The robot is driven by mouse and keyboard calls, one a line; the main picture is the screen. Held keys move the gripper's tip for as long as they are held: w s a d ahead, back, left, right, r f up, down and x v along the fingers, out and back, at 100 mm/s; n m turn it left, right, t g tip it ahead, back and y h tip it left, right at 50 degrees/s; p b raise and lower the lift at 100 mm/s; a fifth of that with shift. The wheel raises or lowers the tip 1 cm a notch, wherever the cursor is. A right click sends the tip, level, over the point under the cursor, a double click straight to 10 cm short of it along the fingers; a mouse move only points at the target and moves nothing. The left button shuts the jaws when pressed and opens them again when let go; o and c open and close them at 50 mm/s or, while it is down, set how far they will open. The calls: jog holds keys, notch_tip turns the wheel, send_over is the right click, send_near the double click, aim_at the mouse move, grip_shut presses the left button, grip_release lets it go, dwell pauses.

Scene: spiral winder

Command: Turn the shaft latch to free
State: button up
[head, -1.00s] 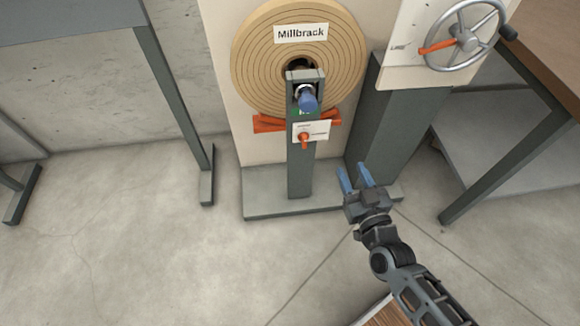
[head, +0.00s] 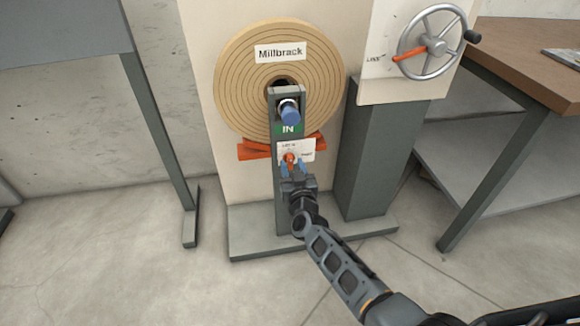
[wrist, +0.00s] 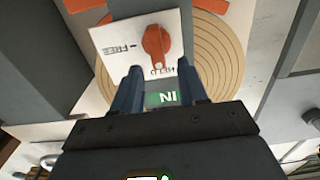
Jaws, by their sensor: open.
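The shaft latch (head: 289,157) is an orange turning knob on a white plate (head: 308,148) low on the grey post, under a green "IN" sign (head: 288,129). In the wrist view, which is upside down, the latch (wrist: 156,42) has its narrow end at the word HELD, and FREE stands to one side. My gripper (head: 291,167) is open, its blue fingers just in front of the latch. In the wrist view my gripper (wrist: 158,70) has one fingertip to each side of the latch's narrow end; contact cannot be told.
Above the latch are a blue-ended shaft (head: 289,111) and the large tan "Millbrack" roll (head: 235,75). Orange blocks (head: 253,150) sit beneath the roll. A handwheel (head: 430,48) is at upper right, beside a wooden-topped table (head: 530,65).

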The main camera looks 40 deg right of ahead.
aim_at(290, 161)
jog(key=shift+b+x, duration=0.4)
jog(key=shift+x, duration=1)
jog(key=shift+c, duration=0.2)
grip_shut()
